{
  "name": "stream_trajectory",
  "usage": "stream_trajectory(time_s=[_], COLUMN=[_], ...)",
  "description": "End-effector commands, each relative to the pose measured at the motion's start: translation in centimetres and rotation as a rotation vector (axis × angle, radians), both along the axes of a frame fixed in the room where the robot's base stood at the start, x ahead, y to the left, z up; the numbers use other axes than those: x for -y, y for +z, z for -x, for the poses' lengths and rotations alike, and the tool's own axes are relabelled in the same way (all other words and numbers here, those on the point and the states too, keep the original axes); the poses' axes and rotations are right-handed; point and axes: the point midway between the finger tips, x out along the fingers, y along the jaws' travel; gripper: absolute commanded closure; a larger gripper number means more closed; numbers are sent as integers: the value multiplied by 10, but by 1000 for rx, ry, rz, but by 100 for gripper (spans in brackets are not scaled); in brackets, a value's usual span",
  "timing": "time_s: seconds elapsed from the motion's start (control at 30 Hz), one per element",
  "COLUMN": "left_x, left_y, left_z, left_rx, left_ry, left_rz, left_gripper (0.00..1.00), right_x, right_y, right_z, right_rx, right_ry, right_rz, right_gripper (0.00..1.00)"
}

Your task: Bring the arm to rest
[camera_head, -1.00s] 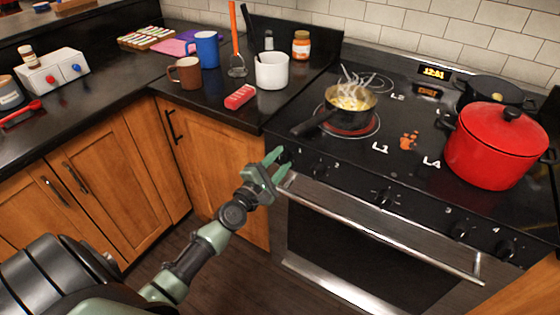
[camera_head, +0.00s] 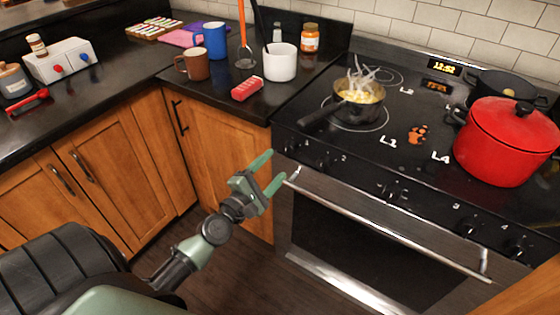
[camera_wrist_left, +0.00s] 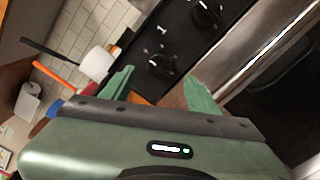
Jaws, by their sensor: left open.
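My left gripper (camera_head: 268,176) is open and empty in the head view. It hangs in front of the stove's left front edge, near the left end of the oven handle (camera_head: 390,226). Its green fingers are apart, and they also show in the left wrist view (camera_wrist_left: 160,90) with nothing between them. The stove knobs (camera_head: 325,162) are just above and right of the fingertips. My right gripper is not in view.
A red pot (camera_head: 506,140) stands at the right. A white cup (camera_head: 281,62), a red block (camera_head: 247,89) and mugs (camera_head: 193,64) are on the counter. The floor (camera_head: 215,270) below is free.

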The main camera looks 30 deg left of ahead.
Motion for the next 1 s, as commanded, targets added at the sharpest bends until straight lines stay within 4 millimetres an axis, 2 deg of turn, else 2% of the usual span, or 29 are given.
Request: stream_trajectory(time_s=[0.13, 0.6, 0.7, 0.77, 0.87, 0.97, 1.0], left_x=[0, 0, 0, 0, 2, 9, 12], left_y=[0, 1, -8, -24, -74, -145, -174], left_z=[8, 8, 8, 9, 15, 32, 41], left_rx=[1, 1, -14, -46, -143, -282, -339], left_ry=[1, 1, 1, 0, -11, -59, -90], left_rz=[0, 0, -21, -64, -203, -406, -494], left_gripper=[40, 40, 40, 40, 40, 40, 40], right_x=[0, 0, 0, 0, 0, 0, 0], right_y=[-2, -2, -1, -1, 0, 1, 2], right_z=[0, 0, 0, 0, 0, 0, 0], right_rx=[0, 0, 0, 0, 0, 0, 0], right_ry=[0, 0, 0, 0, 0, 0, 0], right_rz=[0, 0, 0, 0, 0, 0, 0], right_gripper=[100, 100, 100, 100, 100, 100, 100])
